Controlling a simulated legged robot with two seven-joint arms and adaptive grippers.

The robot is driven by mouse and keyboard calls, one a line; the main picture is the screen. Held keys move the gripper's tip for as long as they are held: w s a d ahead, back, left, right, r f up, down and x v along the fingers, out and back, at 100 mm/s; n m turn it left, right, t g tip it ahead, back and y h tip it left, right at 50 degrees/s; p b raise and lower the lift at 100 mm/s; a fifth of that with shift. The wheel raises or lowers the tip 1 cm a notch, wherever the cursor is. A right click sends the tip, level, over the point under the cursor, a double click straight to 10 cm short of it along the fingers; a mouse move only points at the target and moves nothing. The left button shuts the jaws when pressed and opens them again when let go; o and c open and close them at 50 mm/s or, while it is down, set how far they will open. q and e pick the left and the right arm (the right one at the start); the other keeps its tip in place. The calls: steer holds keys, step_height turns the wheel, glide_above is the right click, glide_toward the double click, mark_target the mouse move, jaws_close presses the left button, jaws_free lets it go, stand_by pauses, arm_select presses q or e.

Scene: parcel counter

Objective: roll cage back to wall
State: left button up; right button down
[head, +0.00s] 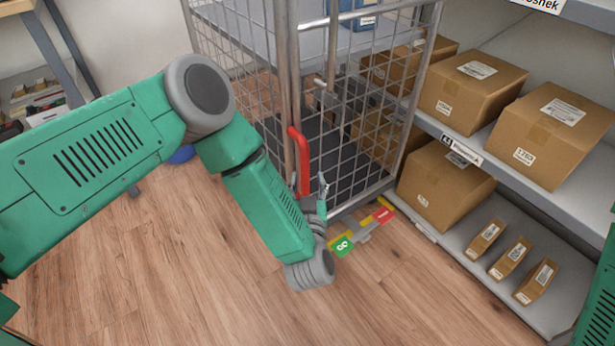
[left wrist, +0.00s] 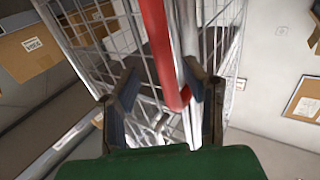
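The wire roll cage (head: 345,110) stands beside the right-hand shelving, with a red handle (head: 299,160) upright on its near post. My left gripper (head: 309,186) is at the lower end of this handle. In the left wrist view, the fingers of the left gripper (left wrist: 161,75) are spread apart, and the red handle (left wrist: 160,45) and a grey post show in the gap between them. Contact with the handle cannot be told. A green pedal (head: 343,245) and a red pedal (head: 383,215) sit at the cage's base. My right gripper is out of view.
Shelving (head: 520,175) with several brown boxes (head: 467,90) stands close at the cage's right. A workbench leg (head: 48,45) is at the far left. The wooden floor (head: 180,270) in front of the cage is clear.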

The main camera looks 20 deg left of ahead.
mark_target(305, 172)
arm_select(q)
steer(key=x, duration=0.2)
steer(key=b+x, duration=0.1)
steer(key=x, duration=0.1)
steer(key=shift+s+a, duration=0.1)
steer(key=shift+a, duration=0.25)
steer(key=shift+d, duration=0.15)
steer(key=shift+r, duration=0.1)
steer(key=c, duration=0.4)
steer(key=shift+d, duration=0.1)
jaws_close()
